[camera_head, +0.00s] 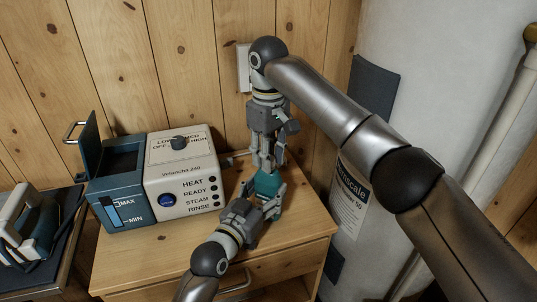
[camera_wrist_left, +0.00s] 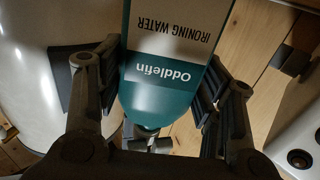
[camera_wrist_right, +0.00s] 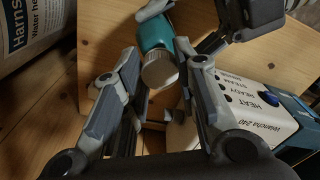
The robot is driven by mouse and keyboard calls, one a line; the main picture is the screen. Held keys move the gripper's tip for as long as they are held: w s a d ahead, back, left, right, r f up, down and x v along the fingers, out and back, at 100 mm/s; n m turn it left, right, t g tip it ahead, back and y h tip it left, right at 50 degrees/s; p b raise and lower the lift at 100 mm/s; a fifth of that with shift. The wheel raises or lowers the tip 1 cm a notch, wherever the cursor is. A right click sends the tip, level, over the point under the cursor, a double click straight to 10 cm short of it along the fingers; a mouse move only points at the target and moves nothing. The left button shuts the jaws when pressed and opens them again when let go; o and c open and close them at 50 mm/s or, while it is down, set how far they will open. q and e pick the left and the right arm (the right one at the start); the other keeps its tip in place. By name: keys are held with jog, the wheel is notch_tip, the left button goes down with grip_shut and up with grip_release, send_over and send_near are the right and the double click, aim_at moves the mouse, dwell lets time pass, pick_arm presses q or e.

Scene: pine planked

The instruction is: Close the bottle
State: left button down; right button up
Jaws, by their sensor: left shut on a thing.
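The teal and white bottle (camera_wrist_left: 165,75), labelled "Oddlefin Ironing Water", shows upside down in the left wrist view and as a teal shape (camera_head: 267,184) in the head view. My left gripper (camera_head: 276,200) is shut on it, fingers on either side, near the cabinet's front right. A white ribbed cap (camera_wrist_right: 160,70) shows against the teal bottle end in the right wrist view. My right gripper (camera_head: 266,160) points down from above, fingers apart on both sides of the cap. I cannot tell whether they touch it or how firmly the cap sits. In the head view the cap is hidden.
A white and blue steam unit (camera_head: 181,172) with a water tank stands left of the bottle on the wooden cabinet (camera_head: 150,250). A grey iron (camera_head: 30,225) lies further left. A large white cylinder (camera_head: 450,70) stands at the right. The cabinet front left is clear.

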jog(key=o, duration=0.4)
notch_tip(320, 180, up, 12)
dwell(0.6)
pick_arm(q)
jog(key=shift+c, duration=1.6)
grip_release()
